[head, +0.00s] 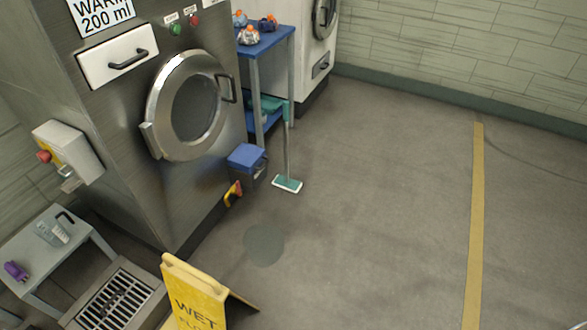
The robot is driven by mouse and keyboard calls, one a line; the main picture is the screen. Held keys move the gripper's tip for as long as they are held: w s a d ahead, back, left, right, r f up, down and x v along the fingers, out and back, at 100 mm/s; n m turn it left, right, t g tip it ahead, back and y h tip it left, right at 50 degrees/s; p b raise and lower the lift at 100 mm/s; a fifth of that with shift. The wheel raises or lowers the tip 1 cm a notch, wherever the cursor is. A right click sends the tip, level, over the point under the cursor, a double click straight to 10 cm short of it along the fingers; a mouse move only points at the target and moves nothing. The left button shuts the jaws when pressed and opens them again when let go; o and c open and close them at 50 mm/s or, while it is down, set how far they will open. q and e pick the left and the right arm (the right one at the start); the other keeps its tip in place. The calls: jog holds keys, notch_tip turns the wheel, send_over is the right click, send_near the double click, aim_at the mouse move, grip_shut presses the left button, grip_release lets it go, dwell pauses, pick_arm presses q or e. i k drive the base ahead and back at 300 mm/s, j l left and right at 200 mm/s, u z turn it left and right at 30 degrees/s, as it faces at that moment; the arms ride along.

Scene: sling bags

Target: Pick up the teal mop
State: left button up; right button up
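The teal mop (287,184) stands on the floor at the middle of the head view, with its flat teal and white head on the ground. Its thin grey handle (287,150) rises upright beside the front right of a blue shelf stand. I cannot tell whether the handle touches the stand. Neither of my grippers is in view.
A steel washing machine (150,190) fills the left. The blue-topped stand (262,42) holds several small bottles. A lidded blue bin (246,157) stands left of the mop. A yellow wet-floor sign (195,295) is in front, near a dark floor patch (264,244). Floor at right is clear.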

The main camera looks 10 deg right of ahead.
aim_at(284, 182)
jog(key=i+l, duration=0.2)
jog(key=l, duration=0.15)
jog(key=i+l+u, duration=0.1)
jog(key=i+l, duration=0.15)
jog(key=l, duration=0.15)
jog(key=i+l, duration=0.2)
jog(key=l, duration=0.15)
jog(key=i+l+u, duration=0.1)
jog(key=l, duration=0.3)
jog(key=i+l, duration=0.25)
jog(key=l, duration=0.15)
